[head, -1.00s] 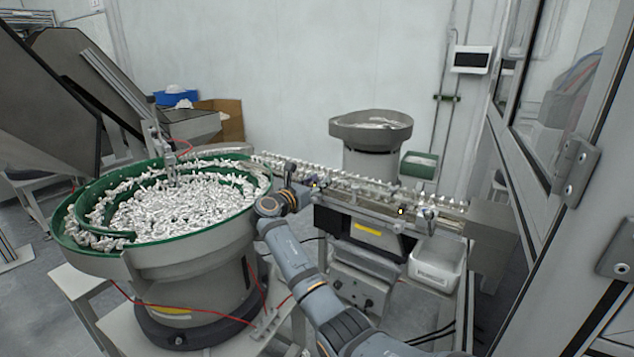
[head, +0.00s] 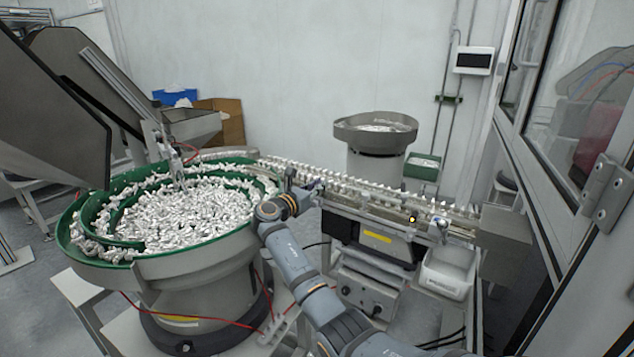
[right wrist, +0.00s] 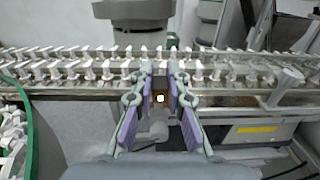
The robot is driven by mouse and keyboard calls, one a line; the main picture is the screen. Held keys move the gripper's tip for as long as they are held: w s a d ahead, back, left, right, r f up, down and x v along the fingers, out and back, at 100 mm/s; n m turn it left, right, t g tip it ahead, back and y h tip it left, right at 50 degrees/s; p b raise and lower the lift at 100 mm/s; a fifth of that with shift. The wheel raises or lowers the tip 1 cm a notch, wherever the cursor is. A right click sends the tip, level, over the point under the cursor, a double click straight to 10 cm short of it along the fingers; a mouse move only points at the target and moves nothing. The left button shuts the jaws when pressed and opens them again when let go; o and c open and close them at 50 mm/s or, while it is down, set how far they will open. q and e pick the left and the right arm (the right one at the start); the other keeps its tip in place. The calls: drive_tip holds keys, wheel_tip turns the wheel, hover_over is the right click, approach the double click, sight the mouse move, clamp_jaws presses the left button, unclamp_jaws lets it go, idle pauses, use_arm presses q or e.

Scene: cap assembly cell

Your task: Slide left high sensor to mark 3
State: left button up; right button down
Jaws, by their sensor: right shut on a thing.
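My right gripper (right wrist: 160,84) is shut on a small brown block with a bright white square on its face, which I take to be the left high sensor (right wrist: 160,98). The block sits between the purple-padded fingers, in front of the feed rail (right wrist: 60,88). In the head view my right gripper (head: 316,187) is small, at the left part of the rail, and the held block cannot be made out there. A lit yellow spot (head: 412,219) shows farther right along the rail. I cannot make out mark 3. My left gripper is not in view.
A large green-rimmed bowl feeder (head: 85,225) full of white parts stands left of my arm. A second bowl feeder (head: 375,130) stands behind the rail. A framed door (head: 565,190) bounds the right side.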

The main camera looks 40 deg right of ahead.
drive_tip(key=shift+a+r, duration=0.1)
drive_tip(key=shift+r, duration=0.05)
drive_tip(key=c, duration=1.6)
unclamp_jaws()
drive_tip(key=shift+c, duration=0.2)
drive_tip(key=o, duration=0.3)
drive_tip(key=shift+w+a, duration=0.1)
drive_tip(key=shift+w, duration=0.2)
drive_tip(key=shift+s, duration=0.2)
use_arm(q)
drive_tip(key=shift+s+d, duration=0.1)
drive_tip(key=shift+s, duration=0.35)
use_arm(e)
drive_tip(key=v, duration=1.2)
